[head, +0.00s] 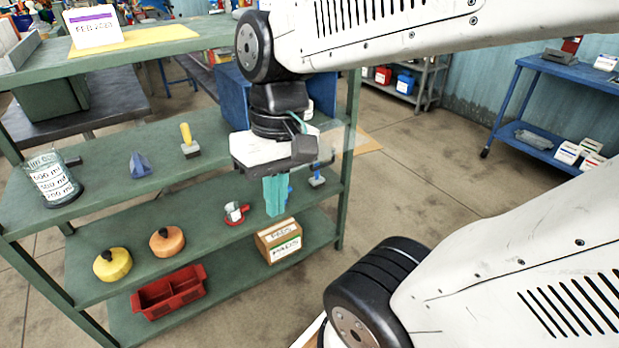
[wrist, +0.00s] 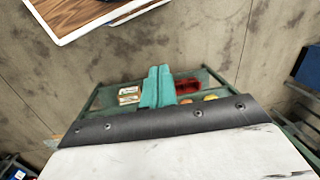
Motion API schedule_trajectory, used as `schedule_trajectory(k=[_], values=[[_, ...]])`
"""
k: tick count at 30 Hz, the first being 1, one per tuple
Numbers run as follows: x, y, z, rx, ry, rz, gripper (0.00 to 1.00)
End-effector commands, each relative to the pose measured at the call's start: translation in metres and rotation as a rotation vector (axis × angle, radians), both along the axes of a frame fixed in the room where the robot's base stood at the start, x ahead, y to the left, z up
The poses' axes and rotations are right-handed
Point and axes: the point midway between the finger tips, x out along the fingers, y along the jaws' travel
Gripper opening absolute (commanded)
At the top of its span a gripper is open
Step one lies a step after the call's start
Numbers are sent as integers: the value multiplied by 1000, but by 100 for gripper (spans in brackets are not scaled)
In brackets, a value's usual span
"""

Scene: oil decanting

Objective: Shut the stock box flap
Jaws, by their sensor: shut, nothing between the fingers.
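A blue box (head: 232,92) stands on the green rack's middle shelf, mostly hidden behind my arm; it appears to be the stock box. A clear, see-through panel (head: 349,136) sticks out at its right side, past the shelf edge, and looks like its flap standing open. Its hinge is hidden by my wrist. My gripper (head: 275,194) has teal fingers that are shut and empty, pointing down in front of the rack, below the panel and left of it. In the wrist view, the shut fingers (wrist: 157,86) show above the lower shelves; neither box nor panel can be made out there.
A brown carton (head: 279,240) labelled PADS sits below my gripper, near a red-based clamp-like item (head: 236,213). Floor right of the rack is clear.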

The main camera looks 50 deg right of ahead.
Motion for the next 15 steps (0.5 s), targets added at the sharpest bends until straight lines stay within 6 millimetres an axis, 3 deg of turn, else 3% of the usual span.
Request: schedule_trajectory(k=[8, 15], values=[[54, 10, -31, 406, 322, -324, 0], [116, -13, -60, 798, 498, -639, 0]])
